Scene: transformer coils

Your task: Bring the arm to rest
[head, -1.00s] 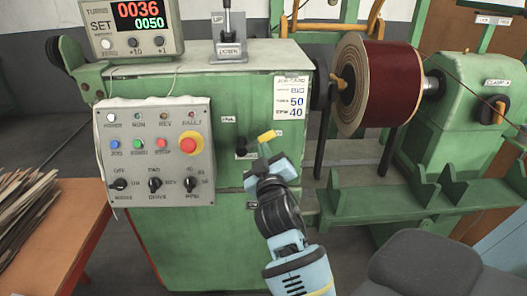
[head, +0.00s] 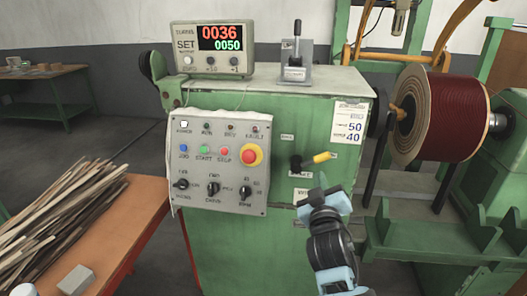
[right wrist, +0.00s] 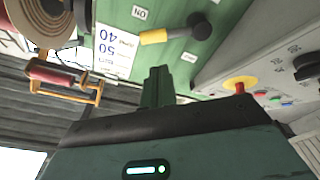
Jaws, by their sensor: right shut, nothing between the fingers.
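My right gripper (head: 322,181) is shut and empty in front of the green machine cabinet (head: 240,245). It is just below the yellow-handled lever (head: 321,157) in the head view, with a small gap in the picture. The lever sticks out to the right from its black hub. In the right wrist view my shut fingers (right wrist: 157,72) point towards the cabinet front, and the yellow lever (right wrist: 155,36) shows beyond their tips. My left gripper is not in view.
The grey control panel (head: 217,122) is left of my arm. The wound dark red coil (head: 455,115) and green brackets (head: 410,230) are to its right. A wooden table (head: 150,205) with strips (head: 60,215) stands at left. The counter box (head: 211,50) reads 0036 over 0050.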

